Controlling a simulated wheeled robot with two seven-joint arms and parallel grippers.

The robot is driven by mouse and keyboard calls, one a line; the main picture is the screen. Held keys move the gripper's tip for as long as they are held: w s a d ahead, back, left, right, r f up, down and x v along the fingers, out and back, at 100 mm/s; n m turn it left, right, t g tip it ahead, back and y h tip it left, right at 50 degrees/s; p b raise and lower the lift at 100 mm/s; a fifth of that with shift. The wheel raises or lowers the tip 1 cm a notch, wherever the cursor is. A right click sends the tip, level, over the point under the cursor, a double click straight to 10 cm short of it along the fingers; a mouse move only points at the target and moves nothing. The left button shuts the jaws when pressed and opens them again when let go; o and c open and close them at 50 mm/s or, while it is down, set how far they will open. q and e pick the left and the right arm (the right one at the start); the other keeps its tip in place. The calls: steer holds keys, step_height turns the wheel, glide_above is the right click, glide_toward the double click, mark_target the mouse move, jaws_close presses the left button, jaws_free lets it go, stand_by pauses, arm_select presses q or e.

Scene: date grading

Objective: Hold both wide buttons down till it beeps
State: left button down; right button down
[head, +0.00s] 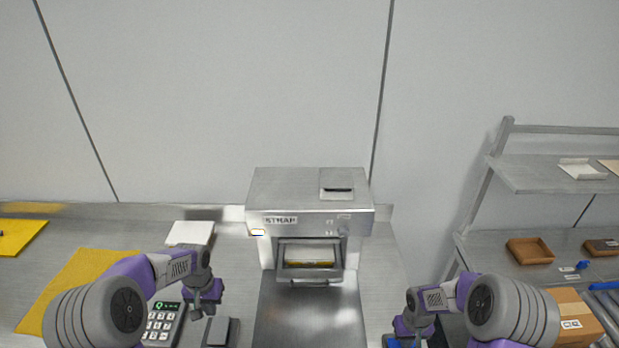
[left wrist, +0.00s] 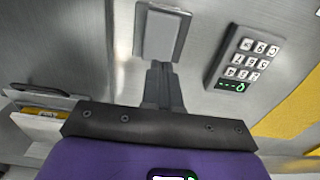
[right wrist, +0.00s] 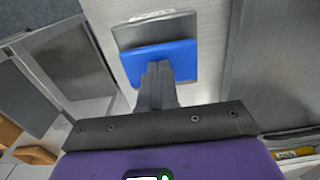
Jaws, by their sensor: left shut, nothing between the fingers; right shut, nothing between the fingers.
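One wide button (left wrist: 162,35) is a grey plate on a grey base; it also shows in the head view (head: 217,332). My left gripper (head: 207,308) is shut and empty, its tips just short of this button's edge in the left wrist view (left wrist: 160,68). In the head view my right arm mostly hides this button.
A steel machine (head: 310,188) stands between the arms, with a slot and a steel plate (head: 308,313) in front. A keypad (head: 161,324) with a green display is beside the left button. A yellow mat (head: 80,275) lies left. A cardboard box (head: 574,318) and shelf (head: 560,178) are right.

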arm_select(q)
steer(key=shift+f, duration=3.3)
